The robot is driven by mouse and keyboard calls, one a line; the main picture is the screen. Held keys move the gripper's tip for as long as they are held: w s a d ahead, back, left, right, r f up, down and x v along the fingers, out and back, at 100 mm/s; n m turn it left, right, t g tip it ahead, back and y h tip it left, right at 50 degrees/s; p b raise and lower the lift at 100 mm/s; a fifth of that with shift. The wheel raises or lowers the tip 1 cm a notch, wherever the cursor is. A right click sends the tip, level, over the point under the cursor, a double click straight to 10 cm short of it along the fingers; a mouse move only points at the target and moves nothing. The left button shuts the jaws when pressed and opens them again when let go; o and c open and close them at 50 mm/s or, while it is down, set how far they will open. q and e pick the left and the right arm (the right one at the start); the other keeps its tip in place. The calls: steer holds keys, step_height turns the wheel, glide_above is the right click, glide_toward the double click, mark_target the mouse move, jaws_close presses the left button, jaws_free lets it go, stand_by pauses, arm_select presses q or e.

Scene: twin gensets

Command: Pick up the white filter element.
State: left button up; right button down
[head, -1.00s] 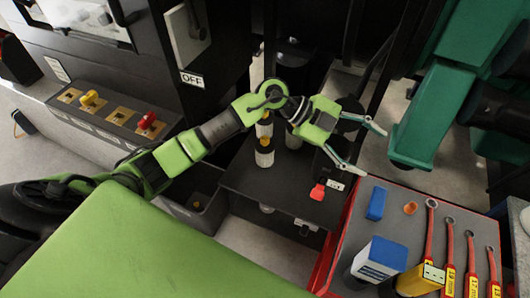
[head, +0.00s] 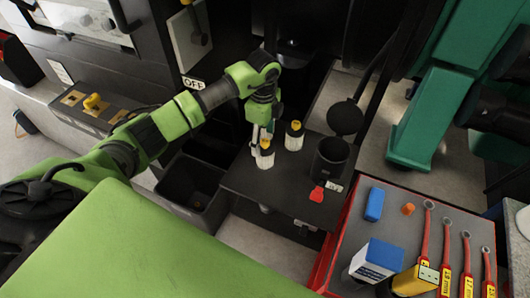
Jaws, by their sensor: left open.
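What lies directly behind the gripper is hidden. My right gripper is not in view.
The red-edged tool tray (head: 337,235) holds wrenches, a blue-and-white box (head: 376,260) and a blue block (head: 375,204). An open dark bin (head: 193,185) is left.

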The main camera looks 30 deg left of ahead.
mark_target(265, 151)
arm_select(q)
steer(key=shift+d+f, duration=0.1)
steer(key=shift+f, duration=0.45)
steer(key=shift+s+d+f+p, duration=0.15)
steer(key=shift+f+p, duration=0.2)
steer(key=shift+p, duration=0.2)
steer(key=f, duration=0.2)
steer(key=f+p, duration=0.1)
steer(key=shift+s+d+f, duration=0.1)
steer(key=shift+d+f, duration=0.1)
steer(key=shift+f, duration=0.5)
steer(key=c, duration=1.2)
